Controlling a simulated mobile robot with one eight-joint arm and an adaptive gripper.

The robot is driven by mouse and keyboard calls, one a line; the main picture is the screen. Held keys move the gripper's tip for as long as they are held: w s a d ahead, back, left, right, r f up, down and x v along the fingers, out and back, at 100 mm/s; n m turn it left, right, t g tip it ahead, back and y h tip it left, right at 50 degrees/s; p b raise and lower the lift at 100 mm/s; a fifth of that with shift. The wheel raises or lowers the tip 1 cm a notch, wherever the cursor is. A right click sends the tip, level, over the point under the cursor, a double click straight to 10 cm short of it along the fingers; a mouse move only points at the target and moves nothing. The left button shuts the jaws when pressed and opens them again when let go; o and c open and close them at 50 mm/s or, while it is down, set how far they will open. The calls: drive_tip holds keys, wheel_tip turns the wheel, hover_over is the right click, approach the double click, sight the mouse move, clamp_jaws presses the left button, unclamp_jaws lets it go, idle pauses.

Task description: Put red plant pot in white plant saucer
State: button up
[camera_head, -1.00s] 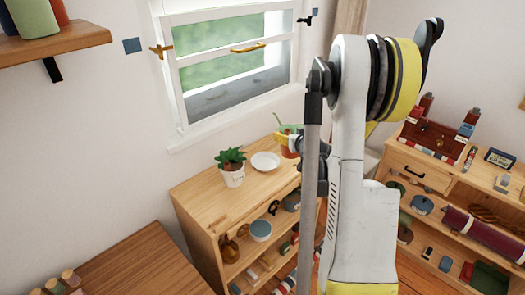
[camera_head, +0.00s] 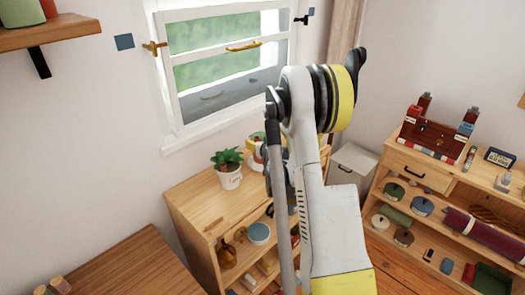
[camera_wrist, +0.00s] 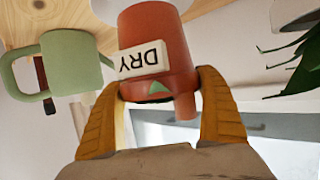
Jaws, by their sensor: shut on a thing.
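In the head view my arm hides most of the gripper and pot, beside the potted plant above the low wooden cabinet. A white surface (camera_wrist: 103,11) shows behind the pot at the top of the wrist view; it looks like the white plant saucer.
A green-leaved plant in a white pot (camera_head: 231,180) stands on the wooden cabinet (camera_head: 195,198), close left of my gripper. A green mug (camera_wrist: 73,65) is in the wrist view. The window (camera_head: 225,75) is behind. A shelf unit (camera_head: 437,185) with several items stands right.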

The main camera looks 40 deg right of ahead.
wheel_tip(320, 180, down, 3)
drive_tip(key=shift+f+b, duration=0.2)
drive_tip(key=shift+b, duration=0.35)
drive_tip(key=shift+r, duration=0.15)
